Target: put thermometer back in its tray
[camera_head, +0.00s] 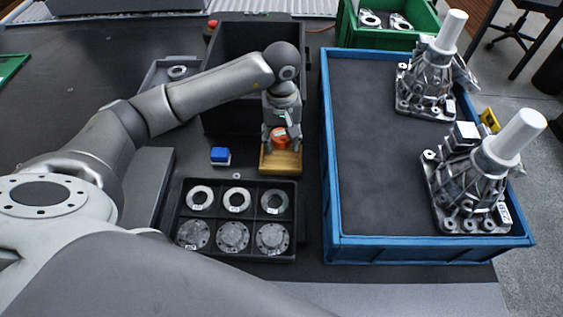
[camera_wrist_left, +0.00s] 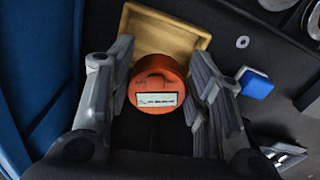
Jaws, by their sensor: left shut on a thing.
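The thermometer (camera_head: 279,141) is a round orange device with a small display, which shows in the left wrist view (camera_wrist_left: 157,84). My left gripper (camera_head: 280,134) is shut on it, with one finger on each side. The tray (camera_head: 281,163) is a shallow tan wooden box; in the left wrist view (camera_wrist_left: 140,19) it lies just beyond the thermometer, which covers part of it. In the head view the thermometer is at the tray's far part. I cannot tell whether it touches the tray. My right gripper is not in view.
A blue block (camera_head: 220,156) lies left of the tray. A black divided box (camera_head: 237,183) of metal rings and discs stands in front. A large blue bin (camera_head: 334,190) with castings stands close on the right. A dark crate (camera_head: 224,62) is behind.

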